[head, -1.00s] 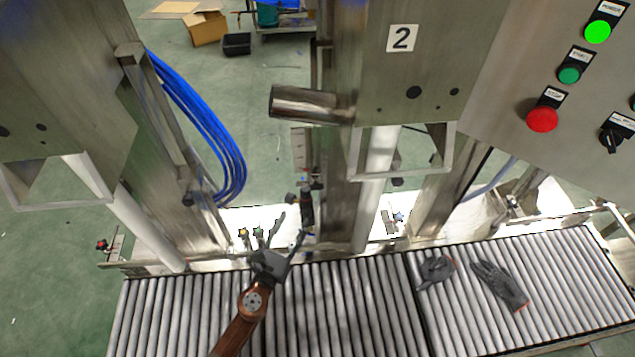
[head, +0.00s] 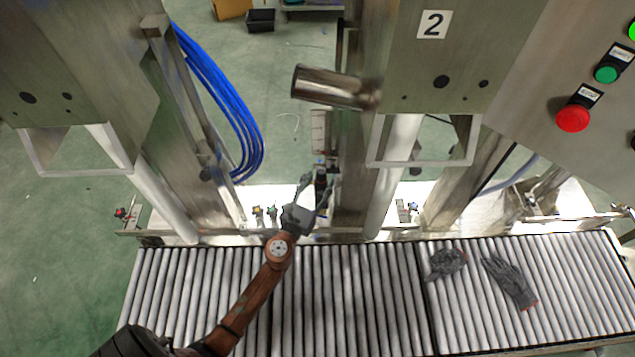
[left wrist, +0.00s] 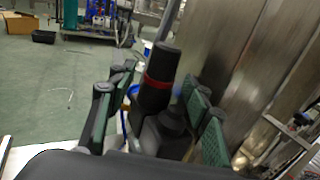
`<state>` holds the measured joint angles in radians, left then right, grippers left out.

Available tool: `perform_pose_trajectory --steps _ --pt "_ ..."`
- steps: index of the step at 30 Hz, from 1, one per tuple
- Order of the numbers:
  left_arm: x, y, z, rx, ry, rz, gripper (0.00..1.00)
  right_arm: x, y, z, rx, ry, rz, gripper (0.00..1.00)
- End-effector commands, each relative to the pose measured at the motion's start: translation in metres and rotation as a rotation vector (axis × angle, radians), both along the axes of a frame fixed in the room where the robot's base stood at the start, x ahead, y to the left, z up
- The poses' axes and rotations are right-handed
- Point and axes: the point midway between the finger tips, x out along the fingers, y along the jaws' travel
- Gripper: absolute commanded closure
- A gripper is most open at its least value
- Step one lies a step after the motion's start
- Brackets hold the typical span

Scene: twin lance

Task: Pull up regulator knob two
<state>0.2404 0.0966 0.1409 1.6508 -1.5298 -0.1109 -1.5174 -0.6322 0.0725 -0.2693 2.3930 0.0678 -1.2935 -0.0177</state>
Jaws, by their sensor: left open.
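My left gripper (head: 318,190) is open over the white ledge behind the rollers, at the foot of the column marked 2. In the left wrist view its two green-padded fingers (left wrist: 160,115) stand either side of a black regulator knob with a red ring (left wrist: 160,85). The fingers look apart from the knob. In the head view the knob (head: 320,176) is small and partly hidden between the fingers. My right gripper is not in view.
A roller conveyor (head: 350,290) runs along the front, with dark gloves (head: 510,280) lying on its right part. Steel columns and a protruding steel tube (head: 335,88) stand around the gripper. Blue hoses (head: 215,100) hang to the left. A control panel (head: 540,95) is at the right.

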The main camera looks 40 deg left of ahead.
Motion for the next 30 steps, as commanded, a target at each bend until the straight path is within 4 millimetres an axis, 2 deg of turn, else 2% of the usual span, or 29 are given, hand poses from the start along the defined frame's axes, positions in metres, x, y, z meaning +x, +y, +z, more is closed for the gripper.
perform_pose_trajectory --steps 2,21,30 --pt "-0.0003 0.0005 0.0001 0.000 0.000 0.001 0.55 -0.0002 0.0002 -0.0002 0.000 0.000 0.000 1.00" --pt "-0.0008 0.0009 0.0000 0.000 0.000 0.002 0.99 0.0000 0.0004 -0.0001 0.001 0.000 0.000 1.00" --pt "-0.0011 0.0011 0.0003 0.000 0.000 0.002 1.00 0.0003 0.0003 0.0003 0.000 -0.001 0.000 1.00"
